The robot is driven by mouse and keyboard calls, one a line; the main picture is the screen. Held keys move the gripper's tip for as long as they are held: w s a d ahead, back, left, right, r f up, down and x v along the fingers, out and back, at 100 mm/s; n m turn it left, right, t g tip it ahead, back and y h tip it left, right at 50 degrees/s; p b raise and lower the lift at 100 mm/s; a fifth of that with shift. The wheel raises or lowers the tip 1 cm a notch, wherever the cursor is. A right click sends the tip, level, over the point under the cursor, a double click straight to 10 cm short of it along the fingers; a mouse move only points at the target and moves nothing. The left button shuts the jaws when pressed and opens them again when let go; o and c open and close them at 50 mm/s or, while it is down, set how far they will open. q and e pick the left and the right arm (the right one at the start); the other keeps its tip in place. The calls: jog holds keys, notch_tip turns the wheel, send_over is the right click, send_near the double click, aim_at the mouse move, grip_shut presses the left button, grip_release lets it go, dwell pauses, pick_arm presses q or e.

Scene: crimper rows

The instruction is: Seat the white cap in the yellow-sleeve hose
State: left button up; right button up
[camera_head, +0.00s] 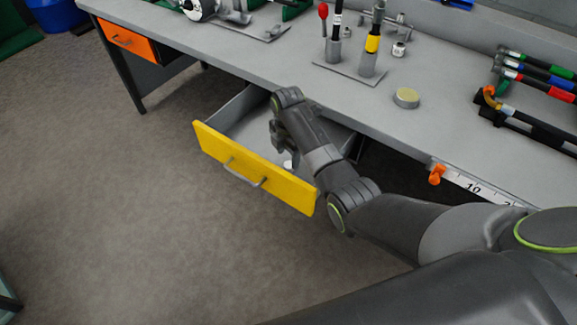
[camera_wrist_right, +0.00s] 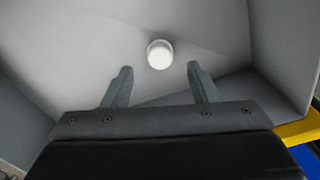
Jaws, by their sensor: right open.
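The white cap (camera_wrist_right: 160,54) lies on the floor of the open drawer, just beyond the fingertips in the right wrist view. In the head view it shows small (camera_head: 287,164) beside my right gripper (camera_head: 283,146). My right gripper is open and empty over the drawer, its two fingers (camera_wrist_right: 160,72) apart with the cap ahead of the gap between them. The yellow-sleeve hose (camera_head: 372,43) stands upright in a grey holder on the bench. My left gripper is not in view.
The yellow-fronted drawer (camera_head: 250,172) is pulled out, its walls around my right gripper. The bench top (camera_head: 300,75) is above it. A round tin (camera_head: 406,97), a red-topped tool (camera_head: 323,12) and a hose rack (camera_head: 530,122) stand on the bench.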

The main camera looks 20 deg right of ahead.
aim_at(288, 164)
notch_tip(288, 164, down, 4)
jog(key=shift+d+r, duration=0.1)
jog(key=c, duration=1)
